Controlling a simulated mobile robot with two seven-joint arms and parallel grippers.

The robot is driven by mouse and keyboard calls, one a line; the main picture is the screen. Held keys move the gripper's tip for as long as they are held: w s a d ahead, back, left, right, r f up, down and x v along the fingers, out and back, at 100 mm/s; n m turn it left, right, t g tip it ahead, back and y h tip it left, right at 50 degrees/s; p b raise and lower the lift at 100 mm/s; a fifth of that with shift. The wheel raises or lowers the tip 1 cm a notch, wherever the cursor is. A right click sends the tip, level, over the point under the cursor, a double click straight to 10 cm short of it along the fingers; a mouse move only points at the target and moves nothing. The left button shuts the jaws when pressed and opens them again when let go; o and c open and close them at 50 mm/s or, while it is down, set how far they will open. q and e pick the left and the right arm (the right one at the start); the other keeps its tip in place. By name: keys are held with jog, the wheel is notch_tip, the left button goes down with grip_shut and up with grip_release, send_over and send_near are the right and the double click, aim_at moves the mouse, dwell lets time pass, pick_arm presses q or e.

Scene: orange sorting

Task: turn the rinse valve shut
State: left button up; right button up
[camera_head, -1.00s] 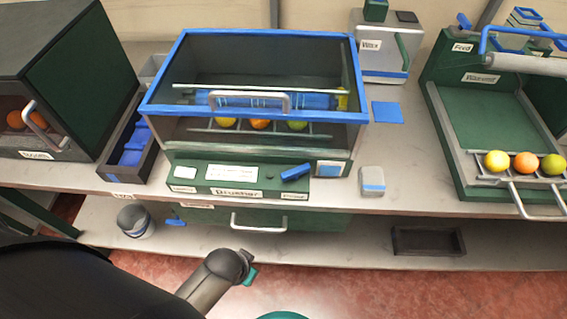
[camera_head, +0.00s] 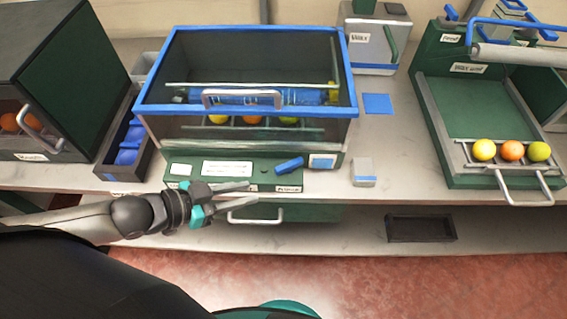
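The rinse valve appears to be the blue lever (camera_head: 289,166) on the front panel of the green brusher machine (camera_head: 230,178). It lies slightly aslant, its right end higher, above a small label that I read only in part. My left gripper (camera_head: 249,195) is in front of the panel's lower edge, left of and below the lever. Its two fingers are apart with nothing between them, pointing right. It does not touch the lever. My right gripper is not in view.
The brusher's blue-framed hood (camera_head: 250,111) stands above the panel, with fruit inside. A drawer handle (camera_head: 256,217) is just below my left gripper. A small grey-and-blue block (camera_head: 364,172) sits right of the panel. A rack with three fruits (camera_head: 512,160) is at the right.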

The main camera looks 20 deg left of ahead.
aim_at(285, 166)
pick_arm(q)
jog(key=a+r+h, duration=0.2)
jog(key=a+r, duration=0.1)
jog(key=a, duration=0.1)
jog(key=shift+m+t, duration=0.3)
jog(key=shift+m, duration=0.1)
jog(key=shift+w+a+b+x, duration=0.1)
jog(key=shift+b+x, duration=0.9)
jog(key=shift+x, duration=1.6)
jog(key=shift+w+a+b+x, duration=0.1)
jog(key=shift+b+x, duration=0.85)
jog(key=shift+x, duration=1.6)
jog(key=shift+w+a+b+x, duration=0.1)
jog(key=shift+b+x, duration=0.9)
jog(key=shift+x, duration=1.6)
jog(key=shift+c, duration=0.3)
grip_shut()
